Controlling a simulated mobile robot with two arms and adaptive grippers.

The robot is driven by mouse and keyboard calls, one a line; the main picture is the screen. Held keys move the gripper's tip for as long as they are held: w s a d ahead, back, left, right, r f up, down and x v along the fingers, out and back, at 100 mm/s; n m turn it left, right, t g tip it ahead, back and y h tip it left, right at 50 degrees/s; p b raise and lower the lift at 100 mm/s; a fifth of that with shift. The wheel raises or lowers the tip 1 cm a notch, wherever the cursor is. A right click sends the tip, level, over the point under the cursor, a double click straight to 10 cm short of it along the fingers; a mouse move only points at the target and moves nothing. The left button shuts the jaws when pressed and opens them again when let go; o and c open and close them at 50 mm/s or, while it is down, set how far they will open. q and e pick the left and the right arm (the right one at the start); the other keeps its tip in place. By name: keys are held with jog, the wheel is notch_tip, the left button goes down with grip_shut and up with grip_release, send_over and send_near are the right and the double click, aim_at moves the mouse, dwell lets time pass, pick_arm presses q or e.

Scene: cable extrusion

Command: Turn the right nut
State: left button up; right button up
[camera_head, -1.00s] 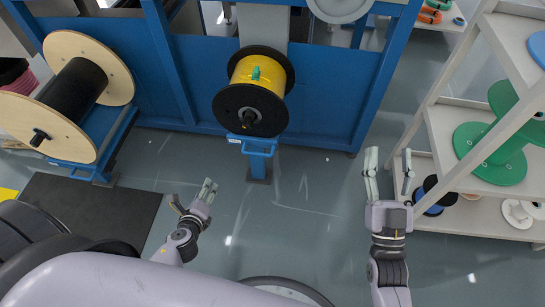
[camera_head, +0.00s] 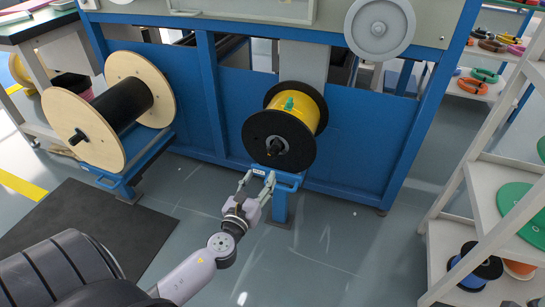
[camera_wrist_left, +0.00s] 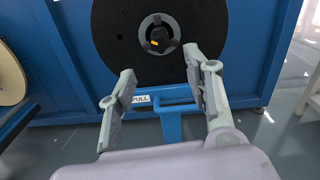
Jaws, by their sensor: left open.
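The right nut (camera_head: 277,146) is a small dark piece at the centre of the black flange of the yellow-wound spool (camera_head: 312,106). In the left wrist view the nut (camera_wrist_left: 160,36) shows dark with an orange spot, inside a grey hub ring. My left gripper (camera_head: 257,180) is open and empty, in front of and below the nut, apart from it. In the left wrist view its two fingers (camera_wrist_left: 160,66) stand spread, with the nut above and between their tips. My right gripper is not in view.
A blue bracket (camera_head: 274,174) with a handle sits just under the spool; its PULL label (camera_wrist_left: 141,99) shows near my fingers. A wooden-flanged spool (camera_head: 66,125) with a dark nut stands at left. White shelving (camera_head: 455,190) stands at right. The floor between is clear.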

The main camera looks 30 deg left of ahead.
aim_at(272, 157)
pick_arm(q)
jog(key=b+x, duration=0.1)
jog(key=x, duration=0.9)
jog(key=shift+w, duration=0.2)
jog(key=shift+c, duration=0.3)
grip_shut()
